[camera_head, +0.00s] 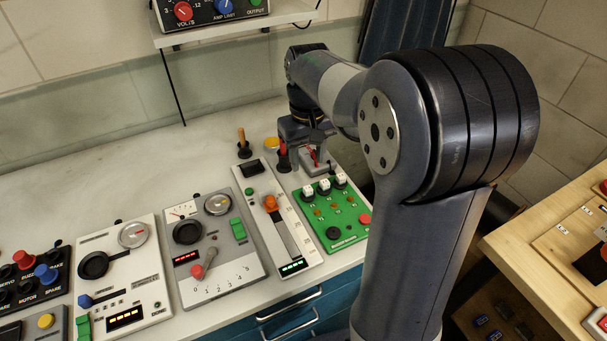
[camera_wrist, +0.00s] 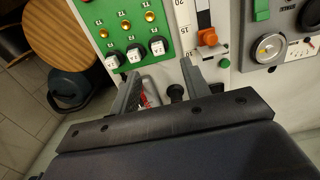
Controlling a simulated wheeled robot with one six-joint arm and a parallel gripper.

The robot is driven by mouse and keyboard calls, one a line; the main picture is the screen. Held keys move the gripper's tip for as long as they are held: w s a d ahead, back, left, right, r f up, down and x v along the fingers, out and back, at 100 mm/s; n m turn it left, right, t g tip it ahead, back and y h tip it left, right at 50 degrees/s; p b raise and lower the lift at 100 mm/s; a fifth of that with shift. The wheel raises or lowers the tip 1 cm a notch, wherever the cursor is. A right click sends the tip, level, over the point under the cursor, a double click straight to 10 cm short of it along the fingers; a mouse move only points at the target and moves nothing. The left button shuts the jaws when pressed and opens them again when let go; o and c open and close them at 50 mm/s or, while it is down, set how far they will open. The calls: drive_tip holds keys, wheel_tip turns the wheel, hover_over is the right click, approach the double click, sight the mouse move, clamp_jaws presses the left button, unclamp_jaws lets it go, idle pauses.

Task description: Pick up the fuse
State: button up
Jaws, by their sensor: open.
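My gripper (camera_head: 305,152) is open above the back end of the green panel (camera_head: 336,230). In the wrist view its two fingers (camera_wrist: 160,88) stand apart with nothing gripped. A small pale holder with a red part (camera_wrist: 146,96) shows beside the left finger, partly hidden by it. A black knob (camera_wrist: 176,92) shows between the fingers. I cannot tell for sure which piece is the fuse. Several white-topped black plugs (camera_wrist: 134,54) stand in a row on the green panel, beyond the fingertips.
A grey panel with an orange-handled slider (camera_head: 271,204) lies left of the green panel. A wooden-handled lever (camera_head: 243,146) stands behind it. More control panels (camera_head: 213,243) fill the bench to the left. A shelf (camera_head: 230,31) hangs above. The back left bench top is clear.

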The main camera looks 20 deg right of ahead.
hover_over(308, 188)
drive_tip(key=s, duration=0.1)
drive_tip(key=f, duration=0.4)
drive_tip(key=shift+a+f, duration=0.1)
drive_tip(key=shift+a, duration=0.1)
drive_tip(key=shift+w+d+f, duration=0.1)
drive_tip(key=shift+w+f, duration=0.05)
drive_tip(key=shift+f, duration=0.85)
drive_tip(key=shift+w+d+f, duration=0.1)
drive_tip(key=shift+w+f, duration=0.1)
drive_tip(key=shift+f, duration=0.85)
drive_tip(key=shift+w+f, duration=0.15)
drive_tip(key=shift+f, duration=0.85)
drive_tip(key=shift+c, duration=0.2)
clamp_jaws()
